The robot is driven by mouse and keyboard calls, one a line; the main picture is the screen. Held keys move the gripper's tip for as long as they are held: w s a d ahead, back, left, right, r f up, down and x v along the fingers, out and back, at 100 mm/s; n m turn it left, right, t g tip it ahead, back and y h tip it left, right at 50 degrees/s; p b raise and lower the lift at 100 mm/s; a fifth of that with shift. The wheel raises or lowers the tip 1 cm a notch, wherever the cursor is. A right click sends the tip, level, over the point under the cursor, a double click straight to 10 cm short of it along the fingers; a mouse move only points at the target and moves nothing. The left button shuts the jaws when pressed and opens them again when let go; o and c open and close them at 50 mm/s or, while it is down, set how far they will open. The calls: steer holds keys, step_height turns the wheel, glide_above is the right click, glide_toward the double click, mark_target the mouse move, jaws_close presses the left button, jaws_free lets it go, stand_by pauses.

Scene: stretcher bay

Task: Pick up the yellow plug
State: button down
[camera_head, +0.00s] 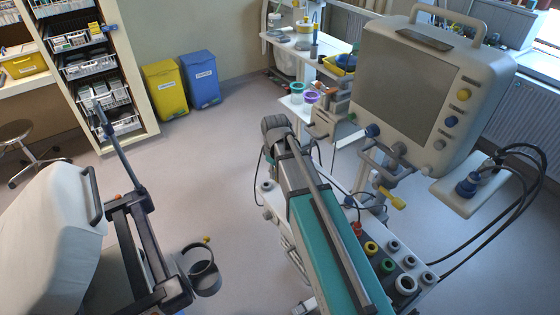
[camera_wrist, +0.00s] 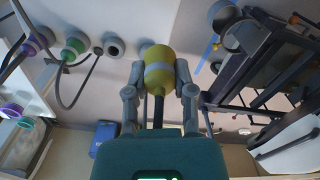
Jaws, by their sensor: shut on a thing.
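The yellow plug (camera_wrist: 159,52) is a rounded yellow-green body with a pale grey band and a dark stem pointing back toward my wrist. It shows in the middle of the wrist view, between the two grey fingers of my gripper (camera_wrist: 159,76). The fingers are shut on its sides. In the head view my arm covers its own far end, so I cannot make out the gripper or the held plug there.
A panel with coloured sockets (camera_head: 388,264) lies right of my arm, below a monitor (camera_head: 422,85) on a stand. Black cables (camera_head: 515,215) hang at the right. A stretcher with dark rails (camera_head: 135,235) is at the left. Open floor (camera_head: 215,170) lies between stretcher and panel.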

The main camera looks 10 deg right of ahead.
steer(key=shift+s+a+r+p, duration=0.2)
steer(key=shift+s+a+r, duration=0.1)
steer(key=shift+s, duration=0.35)
steer(key=shift+s+a+r+p, duration=0.15)
steer(key=shift+s+r, duration=0.15)
steer(key=shift+s, duration=0.3)
steer(key=shift+f, duration=0.1)
steer(key=shift+f, duration=0.1)
steer(key=shift+s+a, duration=0.1)
